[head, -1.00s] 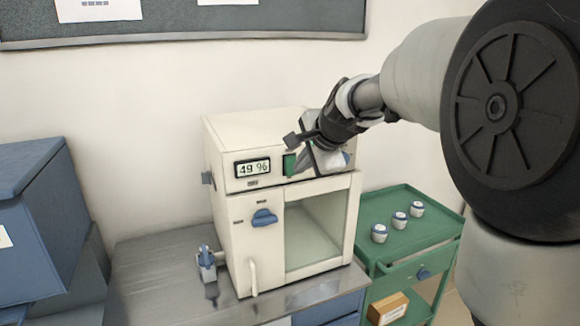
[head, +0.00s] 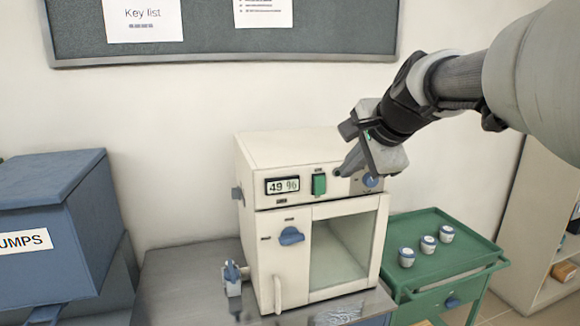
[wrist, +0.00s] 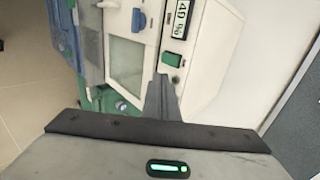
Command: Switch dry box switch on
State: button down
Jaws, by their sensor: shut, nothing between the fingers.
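The dry box is a cream cabinet (head: 290,148) with a display (head: 282,185) reading 49 %. Its green switch (head: 319,184) sits to the right of the display, in full view. The switch also shows in the wrist view (wrist: 172,59), just beyond my fingertips. My gripper (head: 338,173) is shut and empty, in front of the upper panel, a little right of the switch. Its closed fingers also show in the wrist view (wrist: 161,86). A small gap seems to lie between the fingertips and the switch. I cannot tell the switch's position.
A blue knob (head: 371,180) is at the panel's right, close below my gripper. A blue latch (head: 291,236) is on the front beside the glass door (head: 340,250). A green cart (head: 440,262) with small jars stands right. A blue box (head: 50,215) stands left.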

jog(key=s+f+b, duration=0.1)
jog(key=b, duration=0.1)
jog(key=f+t+b, duration=0.1)
jog(key=f+b, duration=0.1)
jog(key=b, duration=0.1)
jog(key=shift+s+d+t, duration=0.2)
jog(key=shift+s+t, duration=0.1)
jog(key=shift+s, duration=0.1)
jog(key=shift+w, duration=0.1)
jog(key=b, duration=0.2)
send_near(320, 193)
notch_tip(320, 193, down, 3)
jog(key=w, duration=0.3)
jog(key=shift+w+a+f+p, duration=0.1)
jog(key=shift+w+a+p, duration=0.15)
jog(key=shift+p, duration=0.1)
jog(key=shift+w+a, duration=0.15)
jog(key=shift+w, duration=0.4)
jog(key=shift+f, duration=0.15)
